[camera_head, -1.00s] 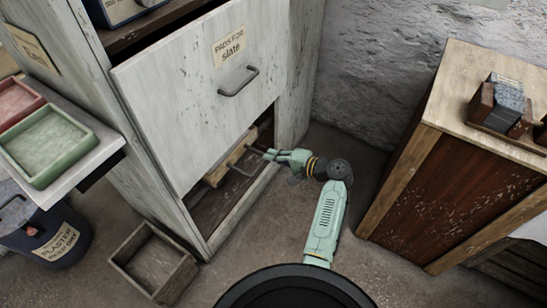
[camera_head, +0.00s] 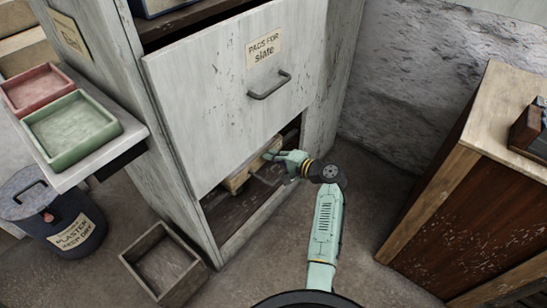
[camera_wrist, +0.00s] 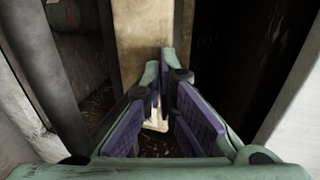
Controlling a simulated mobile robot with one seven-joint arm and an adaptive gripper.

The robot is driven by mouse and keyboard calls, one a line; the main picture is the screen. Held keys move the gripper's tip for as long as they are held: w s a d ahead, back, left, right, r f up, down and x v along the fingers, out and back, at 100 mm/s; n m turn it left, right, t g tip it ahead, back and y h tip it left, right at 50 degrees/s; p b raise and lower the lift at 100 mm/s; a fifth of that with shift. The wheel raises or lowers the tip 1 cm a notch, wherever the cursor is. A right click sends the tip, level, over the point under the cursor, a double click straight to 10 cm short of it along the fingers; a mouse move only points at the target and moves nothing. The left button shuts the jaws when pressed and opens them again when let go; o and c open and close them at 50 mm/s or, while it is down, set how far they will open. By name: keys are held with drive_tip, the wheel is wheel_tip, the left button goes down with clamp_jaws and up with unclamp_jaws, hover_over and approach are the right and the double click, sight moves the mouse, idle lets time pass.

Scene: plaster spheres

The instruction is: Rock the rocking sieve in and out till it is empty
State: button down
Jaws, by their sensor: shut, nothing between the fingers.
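The rocking sieve looks to be the pale wooden box (camera_head: 238,180) low in the cabinet's open bottom bay. Most of it is hidden behind the cabinet front and in shadow. A pale wooden board (camera_wrist: 142,32), likely part of it, stands straight ahead in the wrist view. My gripper (camera_head: 272,157) is at the mouth of the bay, its tips close to the wooden box. In the wrist view my gripper (camera_wrist: 163,66) has its fingertips together with nothing between them. I cannot tell whether they touch the board. What the sieve holds is out of sight.
The cabinet front (camera_head: 215,110) with a metal handle (camera_head: 270,85) hangs above the bay. An open wooden box (camera_head: 163,262) stands on the floor at left, near a plaster bin (camera_head: 55,215). A wooden cabinet (camera_head: 460,190) stands at right. Some floor between is clear.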

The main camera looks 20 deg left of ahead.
drive_tip(key=w+a+b, duration=0.1)
drive_tip(key=a, duration=0.3)
drive_tip(key=w+a+b, duration=0.1)
drive_tip(key=a, duration=0.2)
drive_tip(key=w+a+b, duration=0.1)
drive_tip(key=w+a, duration=0.1)
drive_tip(key=a, duration=0.2)
drive_tip(key=shift+w+a+f, duration=0.1)
drive_tip(key=shift+a, duration=0.2)
drive_tip(key=shift+w+a, duration=0.1)
drive_tip(key=shift+a, duration=0.15)
drive_tip(key=shift+d, duration=0.15)
